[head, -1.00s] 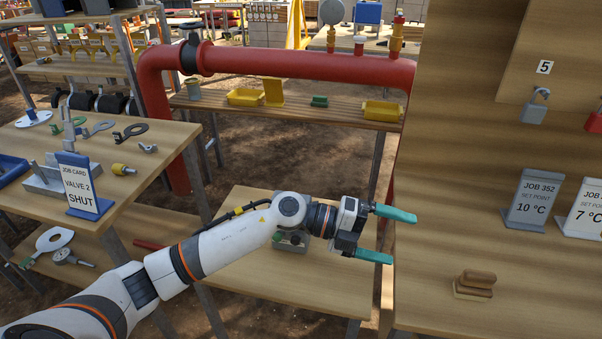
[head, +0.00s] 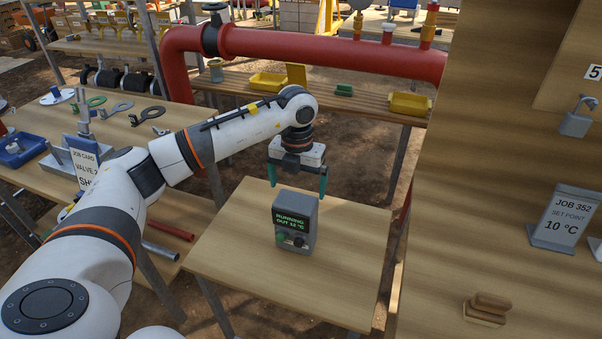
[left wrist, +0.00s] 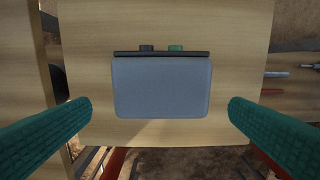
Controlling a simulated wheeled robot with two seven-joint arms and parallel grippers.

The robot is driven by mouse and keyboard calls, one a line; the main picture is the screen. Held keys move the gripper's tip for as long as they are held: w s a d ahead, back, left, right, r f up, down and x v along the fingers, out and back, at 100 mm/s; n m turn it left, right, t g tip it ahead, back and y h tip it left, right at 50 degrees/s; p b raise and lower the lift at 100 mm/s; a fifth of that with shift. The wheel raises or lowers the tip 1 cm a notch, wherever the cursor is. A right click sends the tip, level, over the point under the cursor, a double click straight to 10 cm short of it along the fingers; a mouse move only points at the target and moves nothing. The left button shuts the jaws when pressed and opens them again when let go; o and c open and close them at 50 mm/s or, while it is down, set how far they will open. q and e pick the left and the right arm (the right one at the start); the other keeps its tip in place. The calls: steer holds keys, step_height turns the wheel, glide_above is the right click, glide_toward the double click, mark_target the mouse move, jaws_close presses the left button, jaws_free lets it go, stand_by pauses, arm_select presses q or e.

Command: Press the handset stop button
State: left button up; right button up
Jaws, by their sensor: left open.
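The handset (head: 295,222) is a grey box standing upright on a small wooden table. Its dark screen reads "RUNNING OUT 12 °C" in green. Below the screen are a green button (head: 281,237) and a dark button (head: 299,241); no label on them can be read. My left gripper (head: 298,190) is open and points down behind and above the handset, its teal fingers apart. In the left wrist view the handset's grey top or back (left wrist: 162,87) lies between the open fingers, with the dark and green buttons beyond its far edge. The right gripper does not show.
The small table (head: 230,255) is otherwise bare around the handset. A wooden panel and shelf with a "JOB 352" card (head: 565,215) stand at right. A red pipe (head: 330,55) runs behind. A bench with a job card (head: 82,165) and tools is at left.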

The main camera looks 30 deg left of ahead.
mark_target(294, 202)
arm_select(q)
steer(key=f, duration=0.1)
steer(key=s+f, duration=0.1)
steer(key=f+p, duration=0.1)
steer(key=f, duration=0.1)
steer(key=shift+s+f, duration=0.1)
steer(key=shift+s, duration=0.2)
steer(key=f, duration=0.3)
steer(key=f+p, duration=0.1)
steer(key=shift+w+f, duration=0.2)
steer(key=shift+w, duration=0.2)
steer(key=shift+s+f, duration=0.15)
steer(key=shift+f, duration=0.7)
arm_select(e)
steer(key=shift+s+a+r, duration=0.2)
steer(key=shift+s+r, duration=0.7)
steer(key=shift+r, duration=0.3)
arm_select(q)
steer(key=c, duration=1.7)
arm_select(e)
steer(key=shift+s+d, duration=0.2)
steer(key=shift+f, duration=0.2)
arm_select(q)
steer(key=shift+s+d+f, duration=0.15)
steer(key=shift+f, duration=0.1)
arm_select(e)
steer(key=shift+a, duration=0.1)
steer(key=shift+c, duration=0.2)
